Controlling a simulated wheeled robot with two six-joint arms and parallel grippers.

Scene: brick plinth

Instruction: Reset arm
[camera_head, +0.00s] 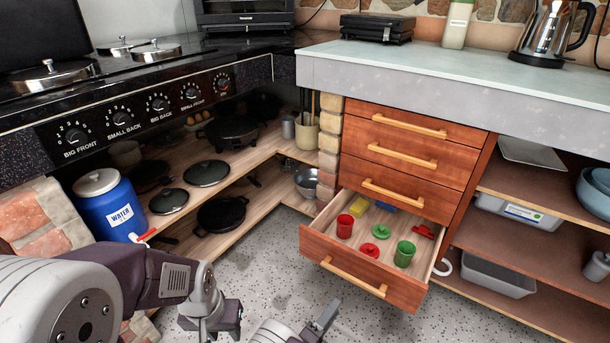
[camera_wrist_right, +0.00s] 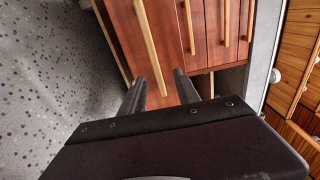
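My left gripper (camera_head: 215,318) is low in the head view, over the floor and left of the open drawer. Its fingers are too hidden to tell open from shut. My right gripper (camera_head: 318,322) is at the bottom edge, in front of the open drawer (camera_head: 366,283). In the right wrist view its two fingers (camera_wrist_right: 158,88) stand apart with nothing between them. The drawer's wooden handle (camera_wrist_right: 150,45) shows beyond the fingertips, and I see no contact. The drawer holds a red cup (camera_head: 345,226), a green cup (camera_head: 404,254) and small lids.
The stove front with knobs (camera_head: 120,118) is at upper left. A blue water container (camera_head: 108,205) stands on the low shelf beside pans (camera_head: 221,213). Open shelves with bins (camera_head: 500,270) are at right. The speckled floor (camera_head: 265,265) between shelf and drawer is clear.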

